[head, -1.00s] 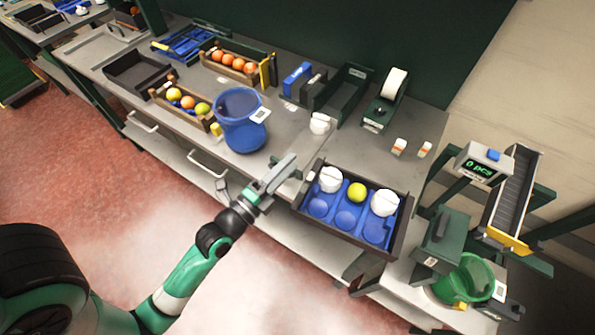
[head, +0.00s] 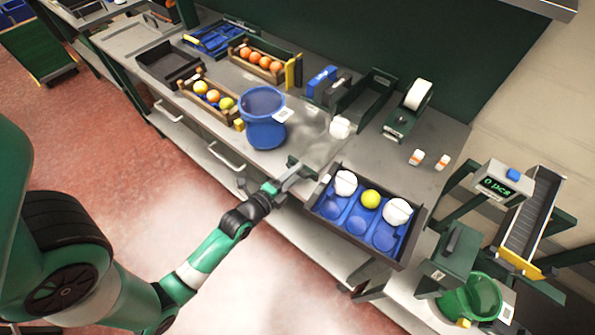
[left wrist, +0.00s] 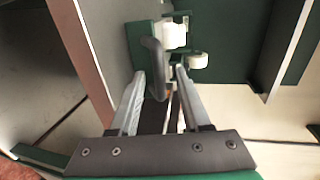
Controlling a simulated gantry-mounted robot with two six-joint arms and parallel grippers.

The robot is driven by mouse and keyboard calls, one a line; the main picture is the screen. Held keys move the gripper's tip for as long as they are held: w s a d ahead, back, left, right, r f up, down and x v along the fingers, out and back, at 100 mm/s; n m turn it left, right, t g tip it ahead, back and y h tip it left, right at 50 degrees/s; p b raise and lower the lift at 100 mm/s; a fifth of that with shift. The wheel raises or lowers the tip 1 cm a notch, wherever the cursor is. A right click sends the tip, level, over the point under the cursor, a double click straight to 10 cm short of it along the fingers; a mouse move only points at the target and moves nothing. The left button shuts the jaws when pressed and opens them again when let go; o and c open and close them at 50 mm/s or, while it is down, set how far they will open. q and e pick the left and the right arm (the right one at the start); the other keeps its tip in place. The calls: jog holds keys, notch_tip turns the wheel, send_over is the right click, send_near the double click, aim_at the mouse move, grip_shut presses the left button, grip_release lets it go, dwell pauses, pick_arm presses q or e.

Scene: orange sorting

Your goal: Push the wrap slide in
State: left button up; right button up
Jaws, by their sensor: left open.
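What I take to be the wrap slide is a green block (head: 300,166) at the table's front edge, beside the tray. The left wrist view shows a green block (left wrist: 143,42) with a dark curved handle (left wrist: 154,68). My left gripper (head: 291,178) is at this block in the head view. In the left wrist view its open fingers (left wrist: 160,78) stand either side of the handle's lower end. I cannot tell whether they touch it. How far the slide stands out is unclear. My right gripper is not in view.
A dark tray (head: 352,242) with blue cups holds two white wrapped balls and a yellow one, just right of the gripper. A blue bucket (head: 264,130) stands to the left. A white ball (head: 340,127) and tape dispenser (head: 408,112) are behind.

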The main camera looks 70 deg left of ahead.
pick_arm(q)
jog(key=shift+x, duration=0.75)
jog(key=shift+c, duration=0.3)
grip_shut()
dwell(0.5)
